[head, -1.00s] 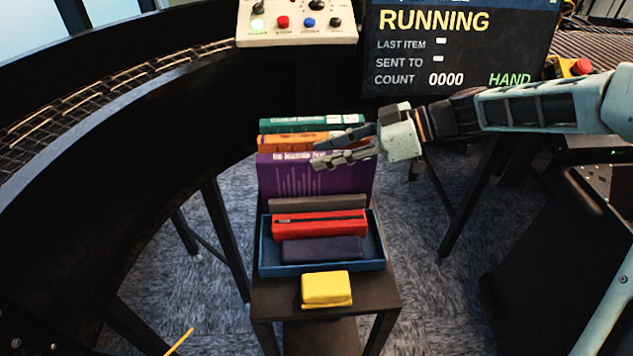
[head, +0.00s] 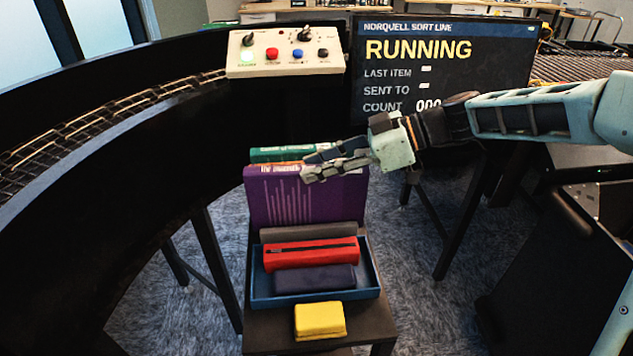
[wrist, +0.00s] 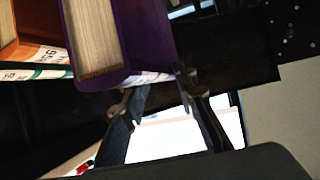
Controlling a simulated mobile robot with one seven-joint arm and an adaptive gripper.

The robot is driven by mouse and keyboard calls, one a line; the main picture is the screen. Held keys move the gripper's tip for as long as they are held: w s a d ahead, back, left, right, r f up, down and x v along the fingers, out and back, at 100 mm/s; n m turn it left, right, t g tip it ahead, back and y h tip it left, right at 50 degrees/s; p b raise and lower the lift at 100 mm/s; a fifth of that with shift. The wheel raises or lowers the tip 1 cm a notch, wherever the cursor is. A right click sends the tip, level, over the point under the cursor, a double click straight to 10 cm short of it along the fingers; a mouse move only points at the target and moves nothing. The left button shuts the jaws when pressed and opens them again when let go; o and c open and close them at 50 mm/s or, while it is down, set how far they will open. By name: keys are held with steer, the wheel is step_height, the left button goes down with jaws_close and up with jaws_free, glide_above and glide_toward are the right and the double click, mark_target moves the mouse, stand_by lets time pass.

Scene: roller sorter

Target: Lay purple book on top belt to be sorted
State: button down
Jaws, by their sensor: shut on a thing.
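The purple book (head: 300,205) stands upright in front of a green book (head: 280,154) and an orange book (head: 279,168). My gripper (head: 309,168) reaches in from the right and is shut on the top of the purple book. In the wrist view, my fingers (wrist: 152,90) are at the edge of the purple book (wrist: 148,35), with its pale pages beside them. The orange book is mostly hidden behind the purple one in the head view. A curved black conveyor with a mesh-like belt (head: 85,125) runs along the left; I cannot tell whether it is the top belt.
A blue tray (head: 262,295) holds a red case, a dark blue item and a grey item. A yellow block (head: 319,320) lies in front on the small stand. A control panel (head: 285,62) and a screen reading RUNNING (head: 440,75) stand behind. Rollers (head: 590,68) show at back right.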

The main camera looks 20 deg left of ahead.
step_height(320, 180, up, 6)
steer(key=shift+w+f, duration=0.1)
steer(key=shift+w, duration=0.05)
steer(key=shift+r, duration=0.25)
steer(key=shift+s, duration=0.2)
